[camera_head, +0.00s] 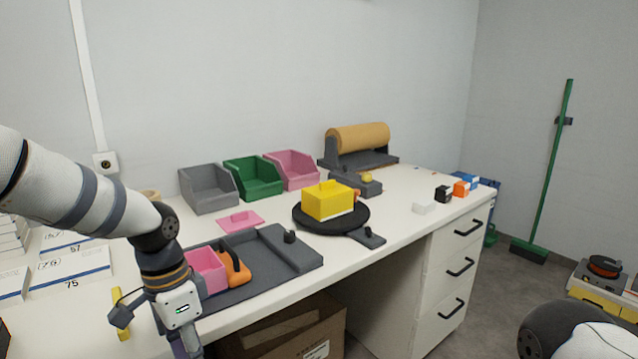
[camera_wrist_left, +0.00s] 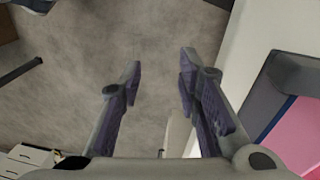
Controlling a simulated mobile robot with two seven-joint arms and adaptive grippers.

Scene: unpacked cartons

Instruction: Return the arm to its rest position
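My left arm (camera_head: 85,200) comes in from the left over the table and bends down at the wrist near the table's front edge. In the left wrist view my left gripper (camera_wrist_left: 159,76) has its fingers apart with nothing between them. Grey floor shows beyond the fingertips. The table edge and a grey tray with a pink bin (camera_wrist_left: 300,135) lie to the right of the fingers. In the head view the fingertips are cut off at the bottom. Part of my right arm shows at the lower right; its gripper is out of frame.
The white table (camera_head: 400,215) holds a grey tray (camera_head: 290,258) with a pink bin and orange item, a yellow box (camera_head: 327,203) on a black turntable, and several open bins behind. A cardboard box (camera_head: 290,335) is below. A green broom (camera_head: 550,170) leans right.

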